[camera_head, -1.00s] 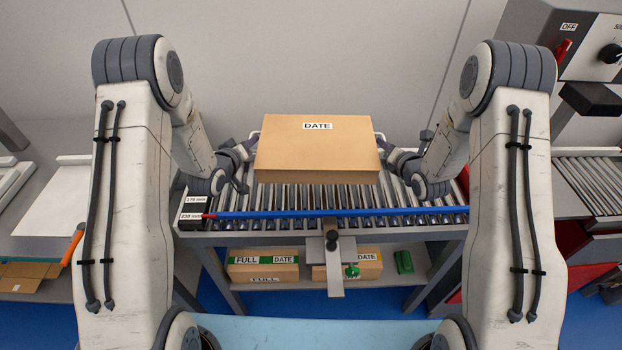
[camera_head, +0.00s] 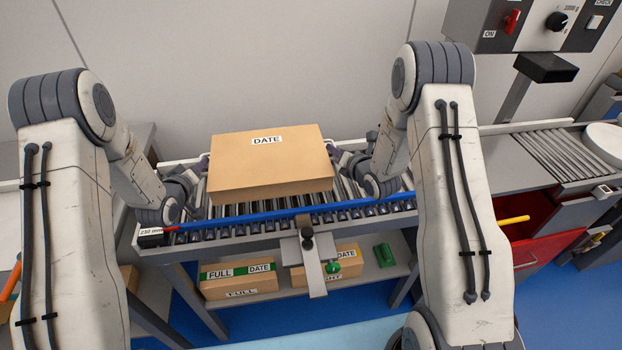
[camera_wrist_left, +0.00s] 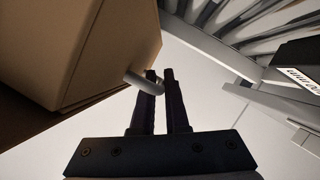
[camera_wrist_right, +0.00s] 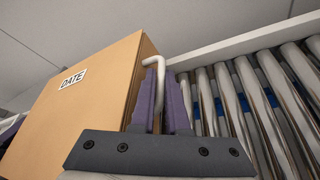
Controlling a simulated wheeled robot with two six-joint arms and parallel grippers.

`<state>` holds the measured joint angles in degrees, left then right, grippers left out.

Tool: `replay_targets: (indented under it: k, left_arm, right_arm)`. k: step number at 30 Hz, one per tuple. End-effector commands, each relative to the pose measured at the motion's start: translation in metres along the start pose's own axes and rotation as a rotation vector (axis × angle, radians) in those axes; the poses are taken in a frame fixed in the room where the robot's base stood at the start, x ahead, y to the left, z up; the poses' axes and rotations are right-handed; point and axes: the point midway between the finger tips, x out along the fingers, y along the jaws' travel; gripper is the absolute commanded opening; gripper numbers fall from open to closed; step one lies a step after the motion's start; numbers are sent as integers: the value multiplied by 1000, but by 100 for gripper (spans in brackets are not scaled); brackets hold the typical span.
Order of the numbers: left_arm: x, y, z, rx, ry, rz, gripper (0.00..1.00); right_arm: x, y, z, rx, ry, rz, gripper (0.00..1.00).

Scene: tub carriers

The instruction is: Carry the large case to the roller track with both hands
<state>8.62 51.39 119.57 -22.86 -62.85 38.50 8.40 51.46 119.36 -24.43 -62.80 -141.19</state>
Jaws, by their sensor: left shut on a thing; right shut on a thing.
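The large case (camera_head: 265,175), a brown carton marked DATE, is over the roller track (camera_head: 330,205) behind its blue front bar. I cannot tell whether its underside touches the rollers. My left gripper (camera_head: 200,172) is at the case's left side; in the left wrist view its fingers (camera_wrist_left: 158,76) are shut on a grey handle (camera_wrist_left: 138,82) beside the case (camera_wrist_left: 95,50). My right gripper (camera_head: 347,160) is at the right side; in the right wrist view its fingers (camera_wrist_right: 160,85) are shut on a pale bent handle (camera_wrist_right: 138,63).
Cartons (camera_head: 238,277) and a green object (camera_head: 385,255) sit on the shelf below. A control box (camera_head: 545,25) and another roller section (camera_head: 555,155) stand at right.

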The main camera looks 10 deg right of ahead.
Motion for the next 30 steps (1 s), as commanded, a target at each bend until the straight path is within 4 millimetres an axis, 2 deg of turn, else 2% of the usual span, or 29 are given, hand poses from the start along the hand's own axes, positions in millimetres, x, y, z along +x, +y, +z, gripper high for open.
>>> replay_targets:
  k: [11, 30]
  left_arm:
    - [1, 1, 0, 2, 5, 6, 0]
    - [11, -16, 23, 2, 5, 6, 0]
  right_arm:
    - [2, 2, 0, -4, -4, 9, 0]
    - [12, -14, -24, -4, -3, 9, 0]
